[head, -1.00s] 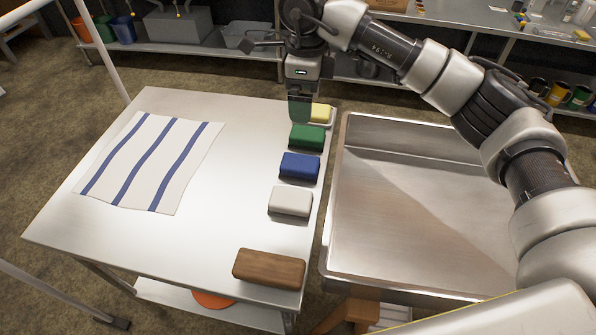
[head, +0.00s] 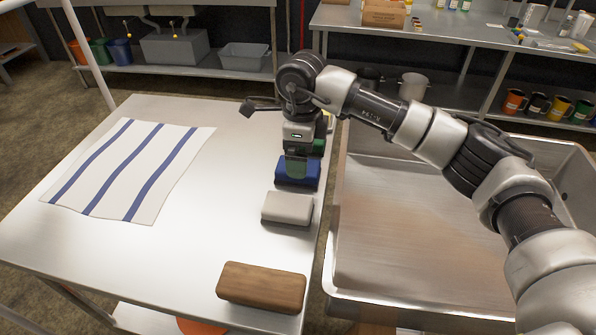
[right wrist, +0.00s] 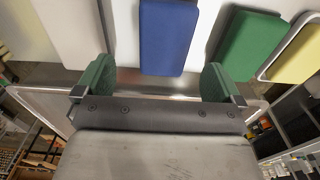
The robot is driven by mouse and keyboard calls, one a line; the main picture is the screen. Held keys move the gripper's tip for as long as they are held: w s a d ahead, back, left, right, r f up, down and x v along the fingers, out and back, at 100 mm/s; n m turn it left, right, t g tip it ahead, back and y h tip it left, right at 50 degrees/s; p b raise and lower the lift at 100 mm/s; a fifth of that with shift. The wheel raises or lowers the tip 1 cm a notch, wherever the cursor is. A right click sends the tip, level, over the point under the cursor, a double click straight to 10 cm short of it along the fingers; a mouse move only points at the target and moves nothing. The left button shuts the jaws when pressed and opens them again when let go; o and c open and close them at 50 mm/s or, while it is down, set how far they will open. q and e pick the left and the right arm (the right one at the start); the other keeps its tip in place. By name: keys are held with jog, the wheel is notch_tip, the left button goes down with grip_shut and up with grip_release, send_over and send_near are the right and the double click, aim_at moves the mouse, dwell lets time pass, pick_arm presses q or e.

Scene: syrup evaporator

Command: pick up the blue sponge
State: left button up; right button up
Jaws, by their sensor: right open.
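The blue sponge (head: 297,174) lies on the metal table (head: 200,255), in a row with other sponges along the table's right edge. My right gripper (head: 297,168) is over it in the head view and hides part of it. In the right wrist view the two green fingertips (right wrist: 158,80) stand apart, open and empty. There the blue sponge (right wrist: 168,35) shows between and ahead of the fingers, apart from both. My left gripper is not in view.
A white sponge (head: 287,208) and the green sponge (right wrist: 251,45) flank the blue one. A yellow sponge (right wrist: 297,52) lies beyond the green. A brown block (head: 261,286) is nearer, a striped cloth (head: 125,170) left. A metal basin (head: 400,240) stands right.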

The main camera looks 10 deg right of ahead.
jog(key=f, duration=0.5)
jog(key=shift+w+a+f, duration=0.1)
jog(key=shift+w+a, duration=0.1)
jog(key=shift+w, duration=0.15)
jog(key=c, duration=1)
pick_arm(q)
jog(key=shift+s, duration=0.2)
pick_arm(e)
jog(key=shift+r, duration=0.6)
notch_tip(320, 180, up, 3)
jog(key=shift+f, duration=0.1)
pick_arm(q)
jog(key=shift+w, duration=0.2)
pick_arm(e)
jog(key=shift+w+d+r, duration=1.2)
jog(key=shift+d, duration=0.35)
jog(key=shift+w+d+r, duration=1.15)
jog(key=shift+d, duration=0.4)
jog(key=shift+w+d+r, duration=1.2)
jog(key=shift+d, duration=0.35)
